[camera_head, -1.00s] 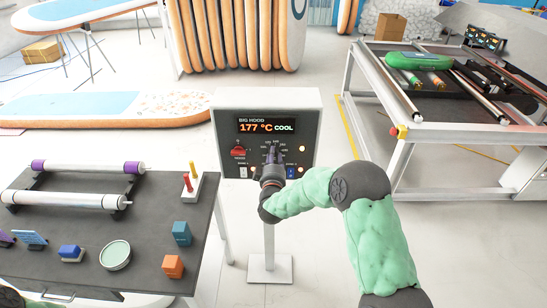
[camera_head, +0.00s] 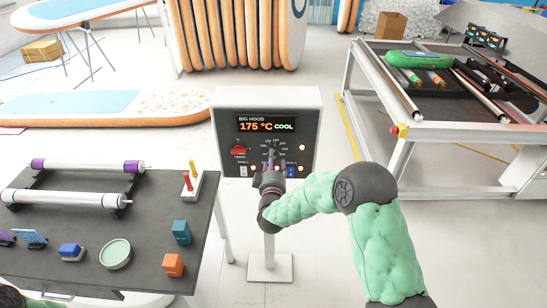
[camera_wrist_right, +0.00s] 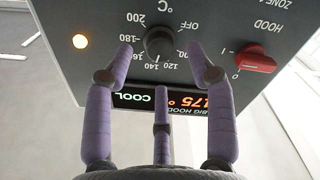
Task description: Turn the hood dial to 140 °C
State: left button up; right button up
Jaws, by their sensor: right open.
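The hood panel (camera_head: 225,125) is a grey box on a white post. Its display (camera_head: 266,125) reads "BIG HOOD 175 °C COOL". The dark round hood dial (camera_wrist_right: 158,42) shows upside down in the right wrist view, with marks from OFF through 120, 140, 160, 180 and 200 °C around it. I cannot tell which mark it points to. My right gripper (camera_head: 270,164) is in front of the panel. In the wrist view its purple fingers are spread, two beside the dial and one below it, with the dial between them. My left gripper is not in view.
A red HOOD switch (camera_wrist_right: 256,58) sits beside the dial; an orange lamp (camera_wrist_right: 80,41) glows on the other side. A dark table (camera_head: 140,215) with rollers and small blocks stands left. A white-framed machine (camera_head: 403,165) stands right.

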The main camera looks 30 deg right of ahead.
jog(key=v, duration=0.8)
jog(key=shift+s, duration=0.3)
jog(key=shift+a, duration=0.1)
jog(key=s+a+f+g+y, duration=0.25)
jog(key=a+f+y, duration=0.3)
jog(key=f, duration=0.55)
jog(key=s+a+f+g+y, duration=0.1)
jog(key=a+f+g+y, duration=0.4)
jog(key=f, duration=0.7)
jog(key=s+a+f+m+g+y, duration=0.1)
jog(key=s+a+f+g, duration=0.1)
jog(key=s+a+f, duration=0.2)
jog(key=s+a+f+m+g+y, duration=0.1)
jog(key=s+a+f+g, duration=0.2)
jog(key=s, duration=0.6)
jog(key=s+a+f+m+g+y, duration=0.1)
jog(key=s+a+f+m+g, duration=0.1)
jog(key=s+a+f, duration=0.2)
jog(key=s+f, duration=0.1)
jog(key=s, duration=0.2)
jog(key=shift+s+a+f, duration=0.2)
jog(key=shift+a+f, duration=0.05)
jog(key=shift+a, duration=0.15)
